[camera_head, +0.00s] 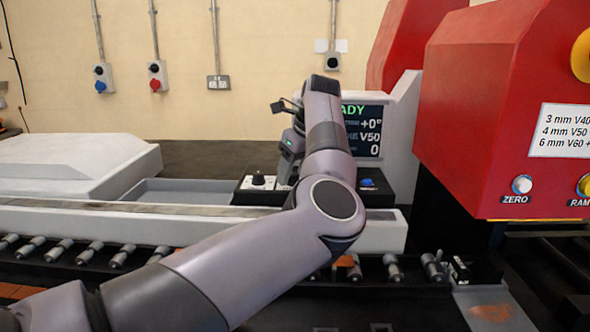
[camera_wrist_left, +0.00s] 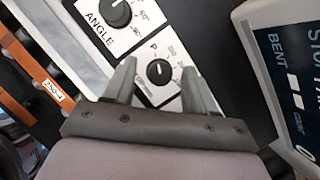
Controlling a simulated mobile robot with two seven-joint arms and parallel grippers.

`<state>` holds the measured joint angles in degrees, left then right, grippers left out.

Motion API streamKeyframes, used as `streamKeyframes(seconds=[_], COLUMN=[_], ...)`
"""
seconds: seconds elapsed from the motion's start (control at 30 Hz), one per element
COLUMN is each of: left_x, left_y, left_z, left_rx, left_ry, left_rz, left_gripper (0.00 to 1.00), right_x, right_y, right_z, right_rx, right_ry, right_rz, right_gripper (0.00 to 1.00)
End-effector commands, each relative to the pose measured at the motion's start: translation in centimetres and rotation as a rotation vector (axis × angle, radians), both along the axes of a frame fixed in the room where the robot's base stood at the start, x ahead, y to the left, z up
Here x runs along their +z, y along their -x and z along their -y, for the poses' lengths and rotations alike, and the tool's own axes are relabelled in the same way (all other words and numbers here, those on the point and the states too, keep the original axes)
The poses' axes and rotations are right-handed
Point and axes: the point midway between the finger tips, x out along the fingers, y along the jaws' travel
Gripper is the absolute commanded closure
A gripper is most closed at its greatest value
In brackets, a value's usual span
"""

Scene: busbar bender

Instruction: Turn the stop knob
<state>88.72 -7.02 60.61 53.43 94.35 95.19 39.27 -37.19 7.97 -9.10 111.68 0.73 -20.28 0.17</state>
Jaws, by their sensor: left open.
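A small black knob (camera_wrist_left: 159,70) on a white dial plate sits between the fingers of my left gripper (camera_wrist_left: 160,88) in the left wrist view. The fingers are apart, one on each side of the knob, and I see no clear contact. The plate's label is partly hidden and too small to read. A larger black knob (camera_wrist_left: 114,14) marked ANGLE lies beside it; a knob on a white plate (camera_head: 258,180) also shows in the head view. There my left gripper (camera_head: 287,168) hangs over the control panel, and my arm hides part of the panel.
The display (camera_head: 366,130) stands behind the panel; its casing (camera_wrist_left: 285,75) is close on the right in the wrist view. A blue button (camera_head: 367,183) is right of my arm. The red machine (camera_head: 490,100) fills the right. Rollers (camera_head: 75,250) line the front.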

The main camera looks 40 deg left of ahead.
Motion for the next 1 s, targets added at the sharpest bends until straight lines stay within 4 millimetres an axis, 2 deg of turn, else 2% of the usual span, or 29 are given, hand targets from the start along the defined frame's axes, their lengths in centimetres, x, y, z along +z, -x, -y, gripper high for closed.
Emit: streamKeyframes(seconds=[0.13, 0.3, 0.67, 1.0], left_x=[0.0, 0.0, -0.1, -0.3], left_y=[0.0, 0.0, 0.0, 0.2], left_z=[0.0, 0.0, 0.1, 0.0], left_rx=[0.000, 0.000, -0.041, -0.266], left_ry=[0.000, 0.000, 0.001, 0.002], left_rz=[0.000, -0.001, -0.001, 0.002], left_gripper=[0.44, 0.98, 0.98, 0.98], right_x=[0.0, 0.0, -0.5, -2.6], right_y=[0.0, 0.0, 0.0, 0.0], right_z=[0.0, 0.0, 0.0, 0.0], right_rx=[0.000, 0.000, 0.000, 0.001], right_ry=[0.000, 0.000, 0.000, -0.001], right_rz=[0.000, 0.000, 0.000, 0.000], right_gripper=[0.57, 0.57, 0.57, 0.57])
